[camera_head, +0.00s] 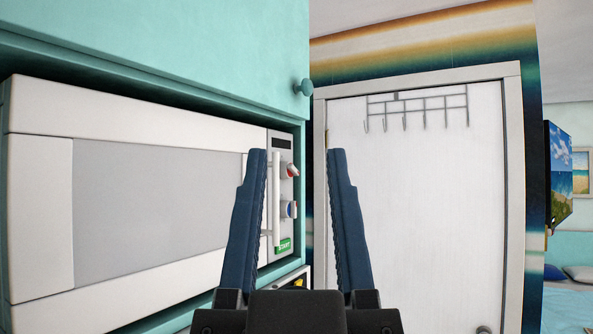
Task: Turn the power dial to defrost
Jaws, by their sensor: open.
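A white microwave (40,190) with a grey door window sits in a teal cabinet at the left. Its narrow control panel at the right end carries two dials, an upper dial (289,171) with a red mark and a lower dial (288,209) with a blue mark. A green START button (284,245) is below them. I cannot read the dial labels or tell which setting each points to. My gripper (297,155) is open and empty, its two dark blue fingers pointing up and forward. The left finger covers part of the door's right edge; the dials show between the fingers.
A white vertical door handle (276,200) stands out beside the dials. A teal cabinet door (200,35) with a round knob (303,87) is above. A white door (430,200) with a hook rack (420,108) stands behind at the right. A bed (575,290) shows at far right.

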